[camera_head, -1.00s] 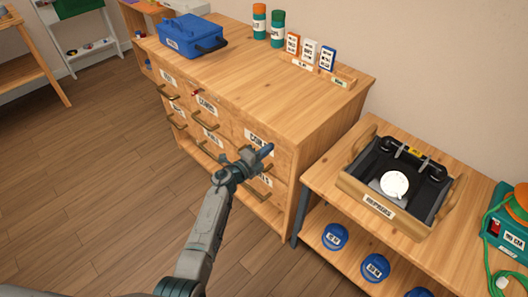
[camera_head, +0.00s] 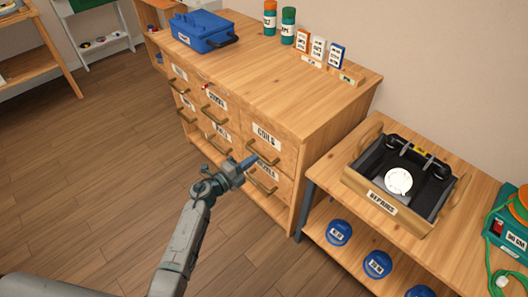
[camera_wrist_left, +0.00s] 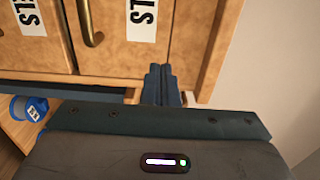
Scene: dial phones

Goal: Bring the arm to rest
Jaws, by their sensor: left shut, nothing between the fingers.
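My left gripper (camera_head: 246,163) is shut and empty. It is raised in front of the wooden drawer cabinet (camera_head: 337,106), near the drawer labelled COILS (camera_head: 265,136). In the left wrist view my gripper's fingers (camera_wrist_left: 161,84) are together, with the labelled drawer fronts and a brass handle (camera_wrist_left: 89,24) beyond them. I cannot tell how far apart the fingertips and the cabinet are. My right gripper is in neither view.
A low bench on the right holds a REPAIRS tray (camera_head: 382,204) with a dial phone (camera_head: 398,181) in it. Blue spools (camera_head: 339,232) sit on its lower shelf. A blue toolbox (camera_head: 203,33) stands on the cabinet. The wooden floor (camera_head: 90,170) at left is clear.

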